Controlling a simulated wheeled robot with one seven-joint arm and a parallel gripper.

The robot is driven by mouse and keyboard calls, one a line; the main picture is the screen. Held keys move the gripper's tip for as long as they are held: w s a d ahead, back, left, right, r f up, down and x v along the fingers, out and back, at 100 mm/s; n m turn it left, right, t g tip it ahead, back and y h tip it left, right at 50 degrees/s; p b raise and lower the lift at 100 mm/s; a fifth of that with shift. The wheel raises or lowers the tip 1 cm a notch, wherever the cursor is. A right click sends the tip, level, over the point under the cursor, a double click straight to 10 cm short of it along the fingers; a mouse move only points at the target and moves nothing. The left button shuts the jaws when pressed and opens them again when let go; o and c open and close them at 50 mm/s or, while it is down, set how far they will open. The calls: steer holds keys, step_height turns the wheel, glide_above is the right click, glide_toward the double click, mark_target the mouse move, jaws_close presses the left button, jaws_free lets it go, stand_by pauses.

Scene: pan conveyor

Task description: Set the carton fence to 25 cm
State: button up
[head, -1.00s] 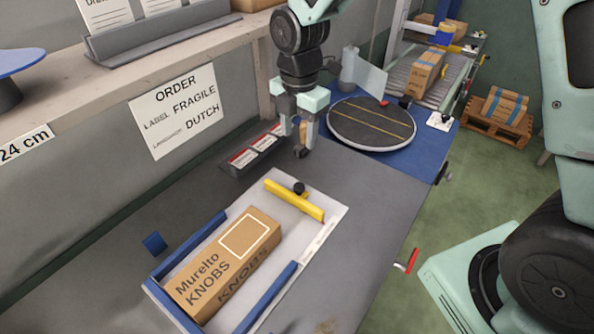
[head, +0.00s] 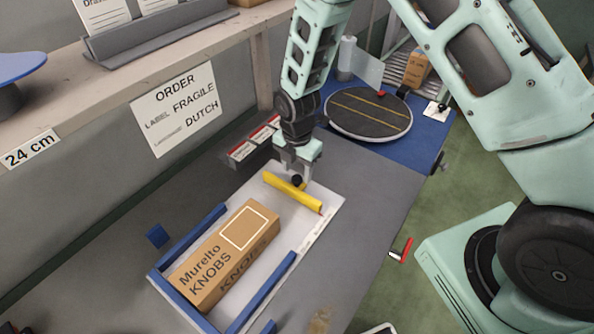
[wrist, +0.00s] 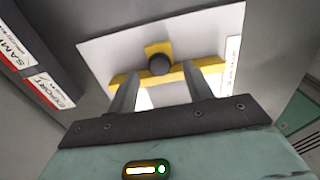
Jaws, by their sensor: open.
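The carton fence is a yellow bar (head: 310,201) with a black knob (head: 297,181), lying across the far end of a white tray (head: 325,215). The fence (wrist: 207,68) and its round knob (wrist: 160,64) also show in the wrist view, just beyond the fingertips. My gripper (head: 293,178) is open and points down over the knob; in the wrist view its fingers (wrist: 162,85) stand apart with nothing seen between them but the knob's area. Whether they touch the knob I cannot tell. A scale runs along the tray's right edge, its figures unreadable.
A brown "Murelto KNOBS" carton (head: 215,265) lies in the tray between blue side rails (head: 265,292). A "24 cm" sign (head: 30,149) is on the shelf edge. Label holders (head: 243,151) stand behind my gripper, and a round turntable (head: 368,114) farther back. A red-handled lever (head: 406,250) sits at the table's right edge.

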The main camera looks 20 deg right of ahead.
steer(key=shift+f, duration=1.25)
steer(key=shift+c, duration=0.3)
jaws_close()
steer(key=s+a, duration=0.1)
steer(key=a, duration=0.1)
steer(key=s+a, duration=0.2)
steer(key=a, duration=0.1)
steer(key=s+a, duration=0.2)
steer(key=a, duration=0.1)
steer(key=shift+s+b, duration=0.15)
steer(key=shift+b, duration=0.2)
steer(key=shift+o, duration=0.3)
jaws_free()
step_height(320, 180, up, 18)
steer(key=b, duration=0.2)
steer(key=shift+f+b, duration=0.2)
steer(key=shift+b, duration=0.1)
